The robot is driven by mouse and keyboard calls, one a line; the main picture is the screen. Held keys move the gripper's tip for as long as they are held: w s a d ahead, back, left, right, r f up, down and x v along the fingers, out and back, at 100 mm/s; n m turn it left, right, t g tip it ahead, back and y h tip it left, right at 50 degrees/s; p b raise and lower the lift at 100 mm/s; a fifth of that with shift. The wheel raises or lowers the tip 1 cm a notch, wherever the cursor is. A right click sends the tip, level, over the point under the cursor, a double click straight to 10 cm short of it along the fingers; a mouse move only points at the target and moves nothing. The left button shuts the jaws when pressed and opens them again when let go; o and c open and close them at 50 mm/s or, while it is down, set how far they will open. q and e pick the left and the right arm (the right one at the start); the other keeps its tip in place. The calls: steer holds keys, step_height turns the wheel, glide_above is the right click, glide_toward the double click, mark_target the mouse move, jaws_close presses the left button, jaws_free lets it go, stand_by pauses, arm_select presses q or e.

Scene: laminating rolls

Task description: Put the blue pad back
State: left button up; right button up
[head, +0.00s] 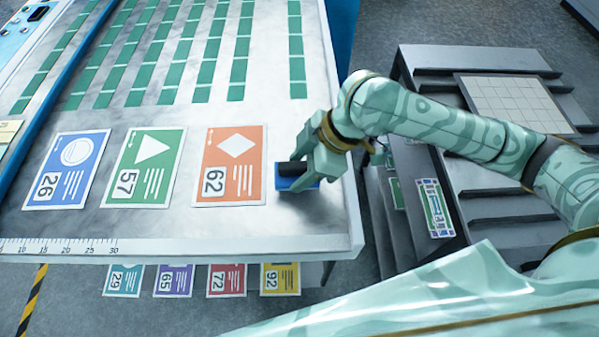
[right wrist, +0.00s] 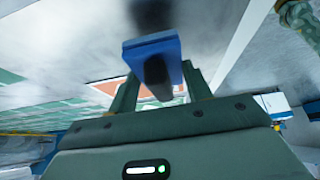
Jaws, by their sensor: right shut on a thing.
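The blue pad (head: 297,184) is a small blue block with a dark handle, at the right side of the metal table (head: 285,232), just right of the orange card. My right gripper (head: 301,167) is shut on the pad's dark handle. In the right wrist view the pad (right wrist: 150,48) shows beyond the two fingers (right wrist: 160,88), with the dark handle between them. The pad is at or very close above the table surface; I cannot tell whether it touches. My left gripper is not in view.
Blue (head: 67,170), green (head: 145,168) and orange (head: 228,167) cards lie in a row on the table. Rows of green strips (head: 208,72) lie behind. A ruler (head: 70,247) marks the front edge. A grey slatted rack (head: 515,195) stands right, beyond the table's edge.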

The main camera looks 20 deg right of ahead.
step_height(320, 180, down, 3)
steer(key=shift+w+r+b, duration=0.1)
steer(key=shift+b, duration=0.45)
steer(key=shift+r, duration=0.15)
steer(key=o, duration=0.9)
steer(key=shift+o, duration=0.2)
